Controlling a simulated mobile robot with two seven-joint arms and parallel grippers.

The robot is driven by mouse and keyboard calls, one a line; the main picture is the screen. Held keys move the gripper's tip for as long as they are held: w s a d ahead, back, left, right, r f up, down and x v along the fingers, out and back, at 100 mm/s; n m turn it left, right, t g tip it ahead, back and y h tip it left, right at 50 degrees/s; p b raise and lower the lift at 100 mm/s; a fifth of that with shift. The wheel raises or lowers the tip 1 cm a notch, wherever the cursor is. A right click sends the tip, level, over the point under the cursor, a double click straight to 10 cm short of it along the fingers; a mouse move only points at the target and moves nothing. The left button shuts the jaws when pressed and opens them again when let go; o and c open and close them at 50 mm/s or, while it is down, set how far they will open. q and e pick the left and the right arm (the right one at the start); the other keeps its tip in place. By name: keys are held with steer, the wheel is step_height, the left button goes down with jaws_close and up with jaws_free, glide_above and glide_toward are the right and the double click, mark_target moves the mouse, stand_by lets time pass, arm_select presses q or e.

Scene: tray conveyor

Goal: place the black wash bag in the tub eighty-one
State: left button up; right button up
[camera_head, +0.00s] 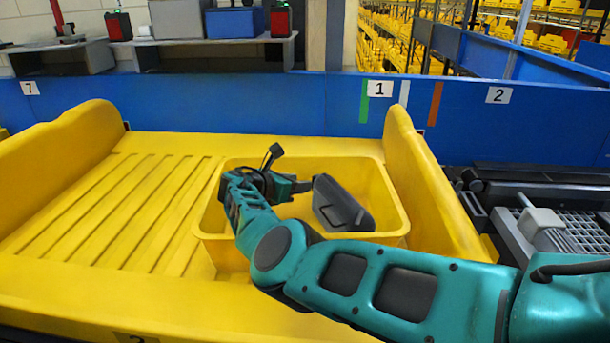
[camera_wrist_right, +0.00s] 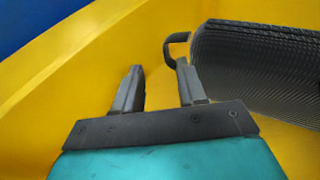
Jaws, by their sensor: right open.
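The black wash bag (camera_head: 342,204) is inside the yellow tub (camera_head: 382,188), tilted towards its right side. No number shows on the visible tub walls. In the wrist view the bag (camera_wrist_right: 265,72) is dark and ribbed at upper right, with a small loop at its left end. My right gripper (camera_head: 303,187) is over the tub, just left of the bag. Its two fingers (camera_wrist_right: 158,68) are apart with only yellow surface between them. The right fingertip is close to the loop; I cannot tell if they touch. My right arm hides the tub's front right part. My left gripper is not in view.
The tub stands on a yellow tray (camera_head: 110,195) with a ribbed left half and raised ends. A blue wall (camera_head: 250,105) with number labels runs behind. A dark conveyor (camera_head: 560,225) is at right. The tray's ribbed left half is empty.

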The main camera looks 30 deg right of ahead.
steer(key=shift+v, duration=1.3)
